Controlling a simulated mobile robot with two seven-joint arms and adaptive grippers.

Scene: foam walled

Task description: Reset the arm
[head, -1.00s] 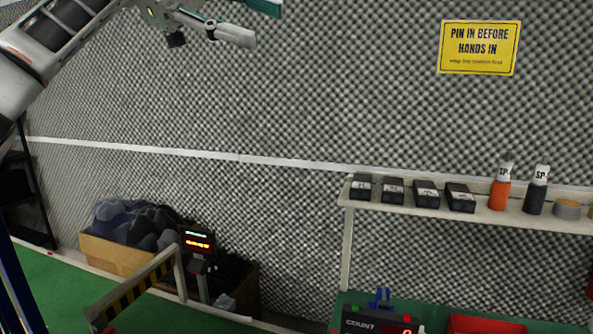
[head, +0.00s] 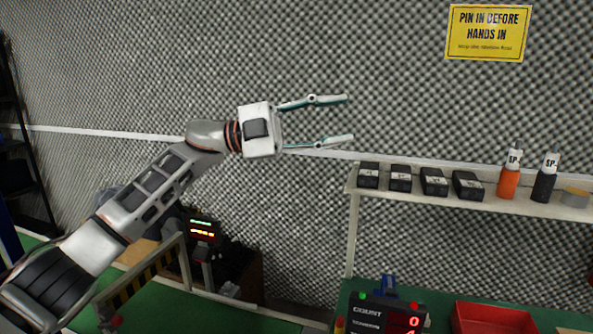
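My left arm comes in from the lower left of the head view and reaches up toward the middle. My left gripper (head: 350,118) is raised in front of the foam wall, with its two fingers pointing right. The fingers are spread apart and nothing is between them. It is left of and above the shelf (head: 420,203), apart from it in the picture. My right gripper is not in view.
The shelf at the right holds several black boxes (head: 434,183), an orange bottle (head: 508,178) and a black bottle (head: 545,180). Below are a counter display (head: 385,315) and a red tray (head: 492,318). A striped barrier (head: 150,284) and lit display (head: 203,228) stand lower left.

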